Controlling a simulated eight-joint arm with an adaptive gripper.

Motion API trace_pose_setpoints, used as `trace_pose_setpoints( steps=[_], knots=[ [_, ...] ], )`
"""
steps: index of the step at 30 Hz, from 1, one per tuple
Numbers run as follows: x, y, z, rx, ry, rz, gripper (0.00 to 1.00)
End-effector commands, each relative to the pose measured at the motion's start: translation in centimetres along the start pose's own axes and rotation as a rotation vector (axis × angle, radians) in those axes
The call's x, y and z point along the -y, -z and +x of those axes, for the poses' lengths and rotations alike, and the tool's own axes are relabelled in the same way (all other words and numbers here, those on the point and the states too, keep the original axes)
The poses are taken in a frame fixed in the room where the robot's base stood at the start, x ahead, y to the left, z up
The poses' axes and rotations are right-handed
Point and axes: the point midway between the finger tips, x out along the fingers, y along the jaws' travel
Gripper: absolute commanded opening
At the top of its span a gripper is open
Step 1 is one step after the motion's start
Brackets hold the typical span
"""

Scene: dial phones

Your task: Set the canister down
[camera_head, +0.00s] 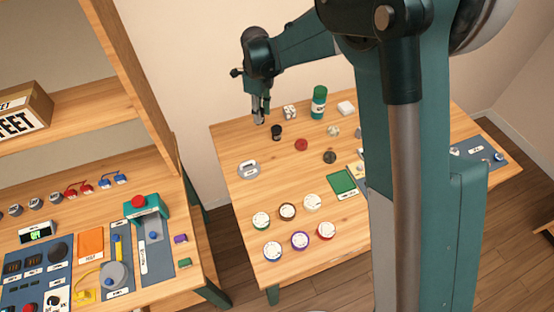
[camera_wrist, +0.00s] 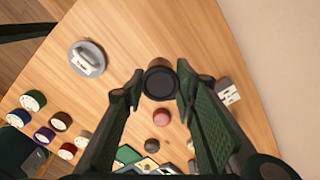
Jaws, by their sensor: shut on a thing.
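The canister (camera_wrist: 160,83) shows in the wrist view as a dark round end with a black rim. It sits between the two fingertips of my gripper (camera_wrist: 158,88), which is shut on it. In the head view my gripper (camera_head: 259,118) hangs over the far left part of the wooden table (camera_head: 228,150), fingers pointing down. The held canister is too small there to make out clearly, and I cannot tell its gap to the table.
A grey disc (camera_head: 248,169), red disc (camera_head: 301,145), dark disc (camera_head: 330,157), white patterned box (camera_head: 290,112) and green cylinder (camera_head: 319,102) surround the spot. Several round dials stand near the front. Bare wood lies between the grey and red discs. A shelf unit (camera_head: 120,60) stands left.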

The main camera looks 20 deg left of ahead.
Motion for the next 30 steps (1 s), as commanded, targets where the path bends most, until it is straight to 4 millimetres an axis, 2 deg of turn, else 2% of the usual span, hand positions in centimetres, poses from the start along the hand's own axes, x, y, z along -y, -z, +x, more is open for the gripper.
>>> trace_pose_setpoints(
  steps=[9,15,21,30],
  knots=[
    [-5.2,6.0,-0.2,0.0,0.0,-0.039,0.18],
    [-7.9,9.0,-0.1,0.0,0.0,-0.059,0.18],
    [-9.3,10.4,-0.1,0.0,0.0,-0.07,0.18],
    [-9.6,10.7,0.0,0.0,0.0,-0.073,0.18]
  ],
)
